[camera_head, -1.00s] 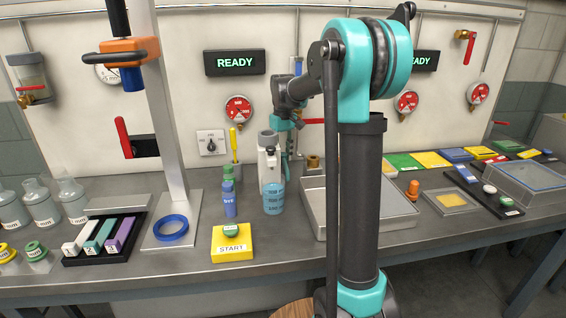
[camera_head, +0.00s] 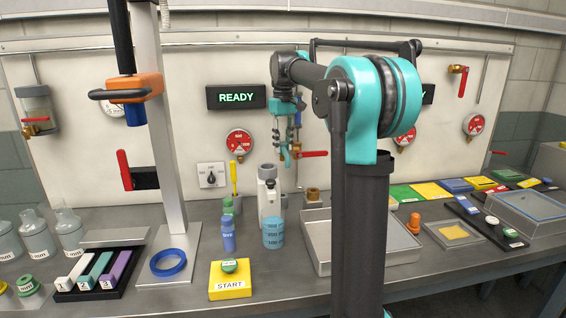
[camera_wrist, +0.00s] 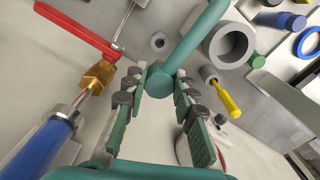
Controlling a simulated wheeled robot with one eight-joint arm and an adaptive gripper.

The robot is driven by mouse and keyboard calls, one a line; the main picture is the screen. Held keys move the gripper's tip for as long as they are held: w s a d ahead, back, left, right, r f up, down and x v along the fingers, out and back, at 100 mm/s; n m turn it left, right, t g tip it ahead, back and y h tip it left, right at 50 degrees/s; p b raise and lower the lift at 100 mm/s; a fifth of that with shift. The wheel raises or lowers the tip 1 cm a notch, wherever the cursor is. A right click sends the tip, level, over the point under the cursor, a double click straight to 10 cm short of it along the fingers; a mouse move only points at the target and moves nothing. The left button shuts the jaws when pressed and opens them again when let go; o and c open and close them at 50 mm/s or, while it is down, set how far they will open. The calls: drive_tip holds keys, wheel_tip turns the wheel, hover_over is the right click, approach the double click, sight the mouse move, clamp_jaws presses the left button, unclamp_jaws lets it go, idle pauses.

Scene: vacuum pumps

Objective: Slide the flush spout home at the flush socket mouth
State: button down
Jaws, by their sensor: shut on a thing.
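A teal bent tube with a round end, which I take for the flush spout (camera_wrist: 197,38), is between my fingertips in the wrist view. My gripper (camera_wrist: 157,84) is shut on it near that round end. In the head view my gripper (camera_head: 287,157) hangs above and slightly right of the white pump (camera_head: 268,192), apart from it. A wide grey cylinder with an open mouth (camera_wrist: 229,43) lies right of the spout in the wrist view. A small grey ring with a dark hole (camera_wrist: 158,41) lies left of the tube. I cannot tell which opening is the flush socket mouth.
A red-handled valve (camera_wrist: 80,30) with a brass fitting and blue grip is close on the wrist view's left. A yellow-handled tool (camera_wrist: 227,98) stands in a grey holder. Bottles (camera_head: 228,234), a START button box (camera_head: 230,279) and a metal tray (camera_head: 318,258) occupy the bench.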

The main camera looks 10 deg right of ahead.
wheel_tip(320, 180, up, 2)
drive_tip(key=shift+r, duration=0.2)
drive_tip(key=shift+s+d+r, duration=0.1)
drive_tip(key=shift+d+r, duration=0.05)
drive_tip(key=shift+r, duration=0.1)
drive_tip(key=s+d+f, duration=0.5)
drive_tip(key=s+d, duration=0.1)
drive_tip(key=d, duration=0.3)
drive_tip(key=shift+s+f, duration=0.25)
drive_tip(key=shift+s, duration=0.15)
drive_tip(key=shift+d, duration=0.1)
wheel_tip(320, 180, down, 5)
drive_tip(key=shift+r, duration=0.15)
drive_tip(key=shift+s, duration=0.1)
